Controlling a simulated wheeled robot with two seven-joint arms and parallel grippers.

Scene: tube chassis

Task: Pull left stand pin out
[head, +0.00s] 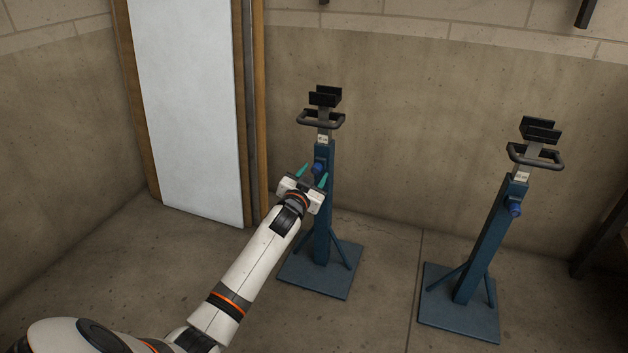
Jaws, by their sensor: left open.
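The left stand (323,226) is a blue upright post on a square base, with a dark handle loop and a black cradle on top. Its blue pin (318,168) sticks out of the post near the upper end. My left gripper (311,176) is open, with its two teal fingertips pointing toward the pin, one on each side of it in the picture. I cannot tell whether the fingers touch the pin. My right gripper is not in view.
A second blue stand (487,240) with its own blue knob (514,209) stands to the right. A white panel (190,105) in a wooden frame leans at the back left. The concrete floor between the stands is clear. A dark beam (603,240) is at the right edge.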

